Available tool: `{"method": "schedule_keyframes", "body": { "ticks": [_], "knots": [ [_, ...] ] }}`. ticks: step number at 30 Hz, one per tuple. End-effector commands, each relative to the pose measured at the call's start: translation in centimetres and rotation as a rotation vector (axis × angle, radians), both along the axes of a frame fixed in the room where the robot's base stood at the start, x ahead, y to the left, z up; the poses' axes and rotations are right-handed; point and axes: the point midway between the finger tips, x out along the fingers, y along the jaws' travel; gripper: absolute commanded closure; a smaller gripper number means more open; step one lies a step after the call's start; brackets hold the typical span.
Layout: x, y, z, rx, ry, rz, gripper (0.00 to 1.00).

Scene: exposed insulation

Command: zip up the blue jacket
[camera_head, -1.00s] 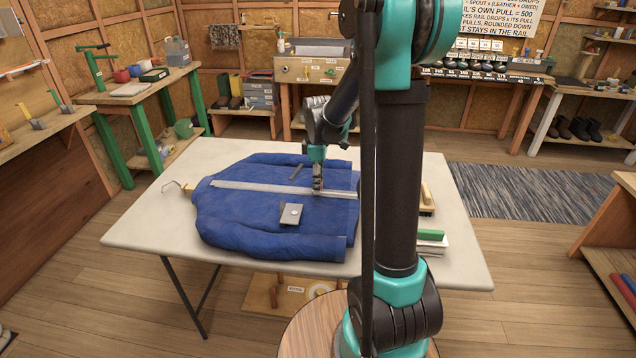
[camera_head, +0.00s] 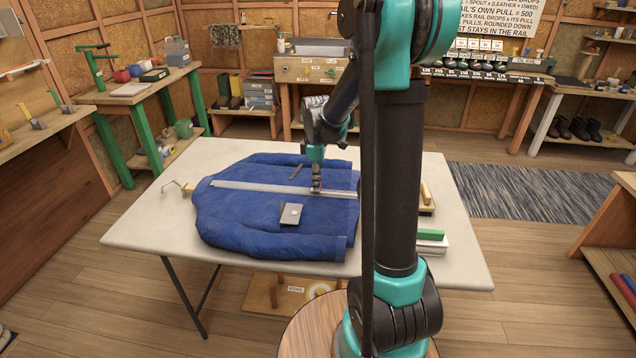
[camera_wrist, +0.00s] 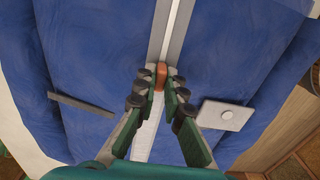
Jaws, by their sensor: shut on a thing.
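The blue jacket (camera_head: 240,232) lies flat on the white table, its collar end to the left in the head view. A pale grey zip strip (camera_head: 255,187) runs along its middle. My gripper (camera_head: 316,188) is over the strip toward the jacket's right end. In the wrist view my gripper (camera_wrist: 161,88) has its fingers closed on a small orange-brown zip slider (camera_wrist: 161,72). Beyond the slider the strip shows a narrow pale line between grey bands; on the near side it is a wider white band. The fingers hide part of the slider.
A grey plate with a round button (camera_head: 290,214) lies on the jacket's front half, and a thin dark bar (camera_head: 297,171) on its back half. A wire hook tool (camera_head: 180,188) is at the table's left. A brush (camera_head: 427,198) and a green-topped block (camera_head: 431,236) are at the right.

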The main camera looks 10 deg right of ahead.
Motion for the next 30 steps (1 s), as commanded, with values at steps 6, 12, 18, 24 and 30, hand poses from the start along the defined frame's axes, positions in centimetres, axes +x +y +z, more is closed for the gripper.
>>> {"method": "schedule_keyframes", "body": {
  "ticks": [6,12,18,24,30],
  "knots": [
    [1.1,3.5,0.0,0.001,0.000,0.006,1.00],
    [3.0,9.4,0.0,0.001,0.000,0.009,1.00],
    [5.2,16.2,0.0,0.001,0.000,0.007,1.00],
    [7.3,22.6,0.0,0.000,0.000,0.006,1.00],
    [8.9,27.6,0.0,0.000,0.000,0.004,1.00]
  ]
}}
